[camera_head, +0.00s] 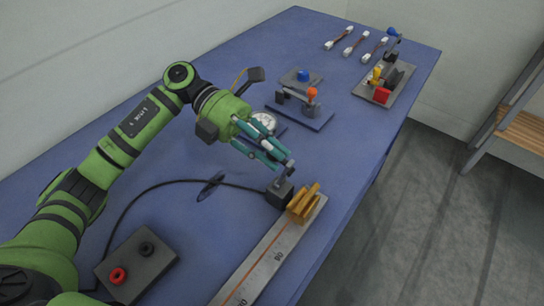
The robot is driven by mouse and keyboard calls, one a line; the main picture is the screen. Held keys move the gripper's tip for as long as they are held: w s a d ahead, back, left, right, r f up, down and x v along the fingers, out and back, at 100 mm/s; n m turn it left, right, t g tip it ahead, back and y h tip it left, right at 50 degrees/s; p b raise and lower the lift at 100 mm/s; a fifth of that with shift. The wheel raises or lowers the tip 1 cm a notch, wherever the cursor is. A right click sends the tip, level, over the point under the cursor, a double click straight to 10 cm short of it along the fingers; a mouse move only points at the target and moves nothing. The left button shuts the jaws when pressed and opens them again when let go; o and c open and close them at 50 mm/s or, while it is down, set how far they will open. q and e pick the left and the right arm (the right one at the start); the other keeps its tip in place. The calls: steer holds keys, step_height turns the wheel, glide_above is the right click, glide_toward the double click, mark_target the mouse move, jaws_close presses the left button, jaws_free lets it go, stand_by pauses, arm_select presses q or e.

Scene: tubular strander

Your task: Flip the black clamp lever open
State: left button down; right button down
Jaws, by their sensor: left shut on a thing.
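My left gripper (277,158) reaches over the blue table from the left, its fingers angled down and to the right. The fingers are shut on a small dark grey lever (288,168) that rises from a dark block (280,194). The fingers hide part of the lever, and its exact tilt is hard to tell. The block sits at the far end of a metal ruler bar (262,262), beside an ochre clamp piece (303,204). My right gripper is not in view.
Behind my gripper is a blue plate (310,118) with an orange-knobbed clamp (312,94). A grey tray (372,92) with red and yellow parts stands farther back. A black cable (150,185) crosses the table to the block. A dark panel (138,268) lies front left.

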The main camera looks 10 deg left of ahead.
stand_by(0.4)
arm_select(q)
steer(key=c, duration=1.1)
jaws_free()
steer(key=v, duration=1.2)
steer(key=shift+f, duration=0.1)
